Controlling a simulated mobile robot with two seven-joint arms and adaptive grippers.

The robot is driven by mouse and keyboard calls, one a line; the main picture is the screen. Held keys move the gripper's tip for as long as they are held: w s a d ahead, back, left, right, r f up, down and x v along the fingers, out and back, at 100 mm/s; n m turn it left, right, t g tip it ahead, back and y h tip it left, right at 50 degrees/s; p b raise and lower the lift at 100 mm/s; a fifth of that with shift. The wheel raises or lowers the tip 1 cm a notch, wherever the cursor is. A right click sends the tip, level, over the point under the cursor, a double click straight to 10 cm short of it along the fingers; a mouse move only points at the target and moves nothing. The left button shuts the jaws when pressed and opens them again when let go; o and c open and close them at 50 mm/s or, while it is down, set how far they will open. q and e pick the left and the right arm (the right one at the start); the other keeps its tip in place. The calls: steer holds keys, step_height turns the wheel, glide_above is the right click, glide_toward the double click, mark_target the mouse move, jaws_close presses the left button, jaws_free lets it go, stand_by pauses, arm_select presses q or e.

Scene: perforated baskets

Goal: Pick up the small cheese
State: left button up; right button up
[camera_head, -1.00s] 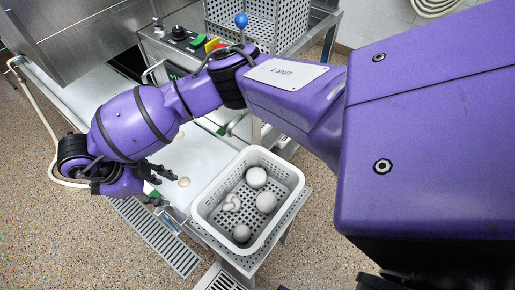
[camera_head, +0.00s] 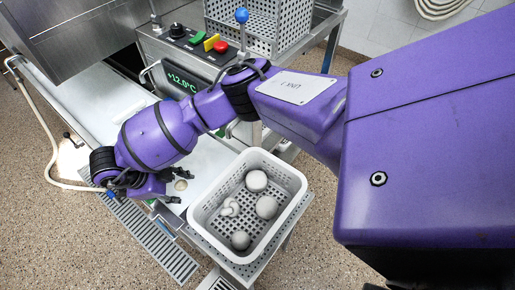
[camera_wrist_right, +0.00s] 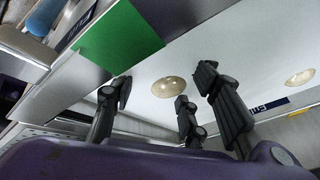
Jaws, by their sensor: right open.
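A small round cream-coloured cheese (camera_head: 181,185) lies on the white drain surface, just left of the basket. In the right wrist view, one cream round piece (camera_wrist_right: 169,88) shows beyond and between my fingers, and a second (camera_wrist_right: 300,77) lies farther right. My right gripper (camera_wrist_right: 165,104) is open, its dark fingers spread with nothing between them. In the head view it is at the left, beside the cheese and partly hidden by my own wrist. I cannot tell its height above the surface. My left gripper is out of view.
A white perforated basket (camera_head: 204,226) holds several pale round pieces and stands on a metal stand right of the cheese. A control box (camera_head: 190,55) with a red button and a blue-knobbed lever stands behind. A metal perforated basket (camera_head: 283,25) is at the back. A floor grate (camera_head: 155,245) lies in front.

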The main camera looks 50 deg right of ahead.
steer(key=c, duration=1)
